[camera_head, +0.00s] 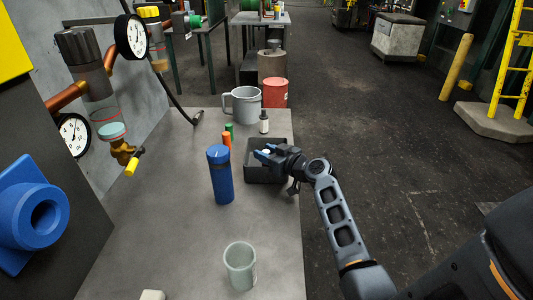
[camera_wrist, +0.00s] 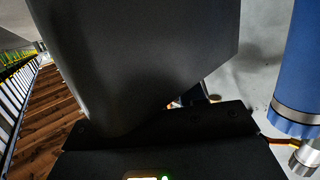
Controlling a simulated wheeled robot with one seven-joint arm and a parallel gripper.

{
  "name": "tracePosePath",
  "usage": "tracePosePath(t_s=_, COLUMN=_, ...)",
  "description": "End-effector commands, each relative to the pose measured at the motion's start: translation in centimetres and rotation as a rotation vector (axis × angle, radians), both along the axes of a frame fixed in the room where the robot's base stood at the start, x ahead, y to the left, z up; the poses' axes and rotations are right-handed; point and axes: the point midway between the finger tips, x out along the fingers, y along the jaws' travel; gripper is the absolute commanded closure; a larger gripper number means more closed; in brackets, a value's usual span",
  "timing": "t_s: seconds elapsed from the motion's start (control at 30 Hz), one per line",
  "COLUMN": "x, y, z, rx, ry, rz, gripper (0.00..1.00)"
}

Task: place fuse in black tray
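The black tray (camera_head: 252,178) sits on the grey table near its right edge in the head view. My gripper (camera_head: 265,153) is over the tray, reaching in from the right. Its blue fingertips show, with a small pale spot between or beside them. I cannot tell if this spot is the fuse. No fuse can be clearly made out elsewhere. In the wrist view a large dark grey shape fills the top middle and hides most of the area around the fingers.
A blue bottle (camera_head: 220,176) stands just left of the tray; it also shows in the wrist view (camera_wrist: 296,70). A pale green cup (camera_head: 240,265) is in front. The table's left-middle is clear.

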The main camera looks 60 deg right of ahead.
Motion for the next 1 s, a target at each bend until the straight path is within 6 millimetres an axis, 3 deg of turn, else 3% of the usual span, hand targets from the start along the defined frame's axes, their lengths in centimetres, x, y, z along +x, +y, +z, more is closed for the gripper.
tracePosePath(t_s=0.17, x=0.0, y=0.0, z=0.0, rx=0.000, ry=0.000, rz=0.000, gripper=0.43)
tracePosePath(t_s=0.53, x=-0.2, y=0.1, z=0.4, rx=0.000, ry=0.000, rz=0.000, gripper=0.43)
tracePosePath(t_s=1.0, x=-8.4, y=3.5, z=1.9, rx=-0.001, ry=0.001, rz=-0.002, gripper=0.43)
